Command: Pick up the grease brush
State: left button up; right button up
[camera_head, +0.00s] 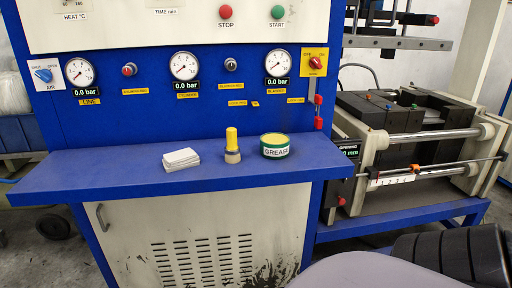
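The grease brush (232,145) stands upright on the blue shelf (110,180) of the press, its yellow handle up and its pale tan end down. It is between a stack of white cloths or sheets (180,160) on its left and a green and cream tin labelled GREASE (275,147) on its right. There are small gaps between the brush and both neighbours. Nothing is touching or holding the brush.
Behind the shelf rises a blue panel with gauges (184,66), knobs and a lever switch (314,63). A press unit with metal rods (430,137) stands to the right. The shelf's left part is clear. A vented cabinet door (190,240) is below.

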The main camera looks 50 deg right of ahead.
aim_at(232, 150)
jog(key=k+z, duration=0.1)
jog(key=z, duration=1.35)
